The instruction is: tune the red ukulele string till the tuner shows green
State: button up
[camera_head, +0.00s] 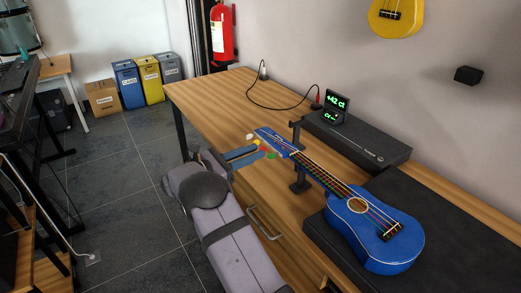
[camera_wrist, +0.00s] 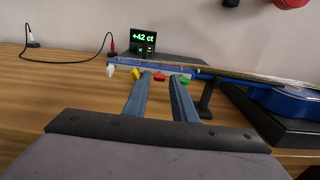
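A blue ukulele (camera_head: 375,240) lies with its neck on a black stand and its head toward my gripper. Its head bears white (camera_wrist: 110,71), yellow (camera_wrist: 134,72), red (camera_wrist: 160,77) and green (camera_wrist: 185,80) pegs. A red string runs among its coloured strings. My gripper (camera_head: 262,152) is at the pegs; in the wrist view its two blue fingers (camera_wrist: 161,78) are apart, with the red peg in the gap between their tips. No finger contact with that peg is clear. The tuner (camera_head: 336,106) reads +42 ct in green figures; its lower line is hard to read.
The ukulele's body rests on a black pad (camera_head: 460,225) on the wooden bench (camera_head: 205,90). A black case (camera_head: 365,140) and a cable (camera_head: 262,100) lie behind the neck. The bench's far left is mostly clear.

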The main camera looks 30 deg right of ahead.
jog(key=shift+d, duration=1.65)
jog(key=shift+c, duration=0.7)
grip_shut()
